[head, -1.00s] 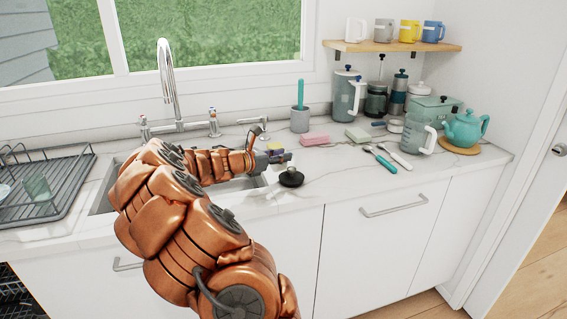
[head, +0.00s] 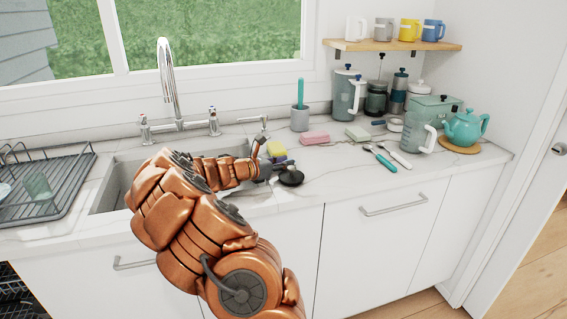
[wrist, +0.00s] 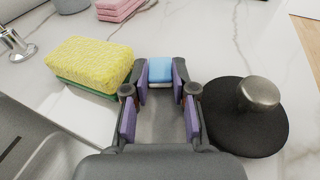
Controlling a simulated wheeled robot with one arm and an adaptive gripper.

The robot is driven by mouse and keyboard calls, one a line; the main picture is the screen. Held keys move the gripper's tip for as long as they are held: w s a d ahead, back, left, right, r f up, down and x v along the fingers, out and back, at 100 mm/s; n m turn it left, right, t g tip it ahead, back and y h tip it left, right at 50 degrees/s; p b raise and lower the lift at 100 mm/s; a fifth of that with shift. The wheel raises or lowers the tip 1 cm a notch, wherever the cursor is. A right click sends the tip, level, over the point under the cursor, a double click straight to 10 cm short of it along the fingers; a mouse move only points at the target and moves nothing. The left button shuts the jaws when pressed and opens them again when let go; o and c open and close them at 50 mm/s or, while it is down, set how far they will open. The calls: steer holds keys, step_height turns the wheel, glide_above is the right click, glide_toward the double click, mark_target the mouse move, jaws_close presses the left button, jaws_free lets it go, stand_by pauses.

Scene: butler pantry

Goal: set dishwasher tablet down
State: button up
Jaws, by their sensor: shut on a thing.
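The dishwasher tablet (wrist: 160,68), a small blue and white block, sits between the purple pads of my gripper (wrist: 161,84) in the wrist view. The gripper is shut on it. In the head view my gripper (head: 277,166) is low over the counter by the right end of the sink, and the tablet cannot be made out there. I cannot tell whether the tablet touches the counter.
A yellow and green sponge (wrist: 88,66) lies left of the gripper. A black disc with a metal knob (wrist: 245,118) lies close on its right. The white counter (head: 325,175) right of the disc is bare.

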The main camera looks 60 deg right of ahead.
steer(key=o, duration=0.5)
steer(key=shift+f, duration=0.1)
steer(key=shift+o, duration=0.2)
steer(key=shift+w+a+r, duration=0.1)
steer(key=shift+a+r, duration=0.05)
steer(key=shift+r, duration=0.15)
steer(key=p+v, duration=0.4)
steer(key=v, duration=0.7)
steer(key=shift+a, duration=0.3)
steer(key=shift+w, duration=0.15)
